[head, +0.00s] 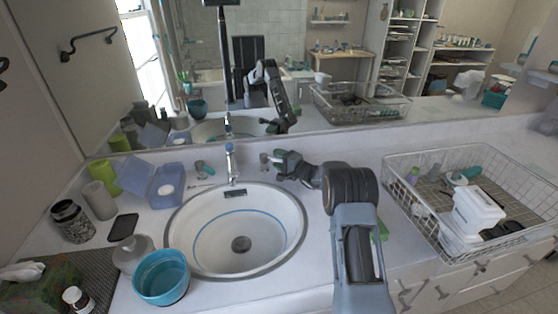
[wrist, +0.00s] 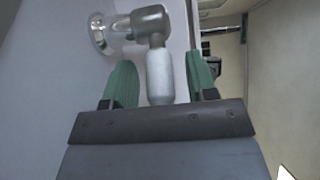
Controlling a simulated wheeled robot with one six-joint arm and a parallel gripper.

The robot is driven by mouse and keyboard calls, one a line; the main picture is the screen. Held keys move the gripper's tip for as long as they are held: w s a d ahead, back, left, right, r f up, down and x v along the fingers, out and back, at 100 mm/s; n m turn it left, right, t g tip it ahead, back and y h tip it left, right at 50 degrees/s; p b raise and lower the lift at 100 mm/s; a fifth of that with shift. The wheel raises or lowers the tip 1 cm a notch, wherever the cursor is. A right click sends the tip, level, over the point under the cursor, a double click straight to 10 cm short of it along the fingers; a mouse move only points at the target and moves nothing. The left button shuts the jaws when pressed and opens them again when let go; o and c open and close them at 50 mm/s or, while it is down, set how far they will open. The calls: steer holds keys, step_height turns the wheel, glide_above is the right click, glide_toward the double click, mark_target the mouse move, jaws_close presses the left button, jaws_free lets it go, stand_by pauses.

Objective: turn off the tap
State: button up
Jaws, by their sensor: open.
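A chrome tap (head: 231,165) with a blue tip stands at the back rim of the round white sink (head: 186,238). A small metal tap handle (head: 264,158) is on the counter just right of it. My gripper (head: 276,164) reaches in from the right to this handle. In the wrist view, the pale end of the tap handle (wrist: 160,72) lies between the two green fingers of my gripper (wrist: 163,82), with a gap on each side. The fingers are open. Whether water runs cannot be told.
A wire basket (head: 431,228) with a white container (head: 477,210) is at the right. A mirror backs the counter.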

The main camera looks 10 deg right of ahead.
steer(key=shift+c, duration=0.3)
jaws_close()
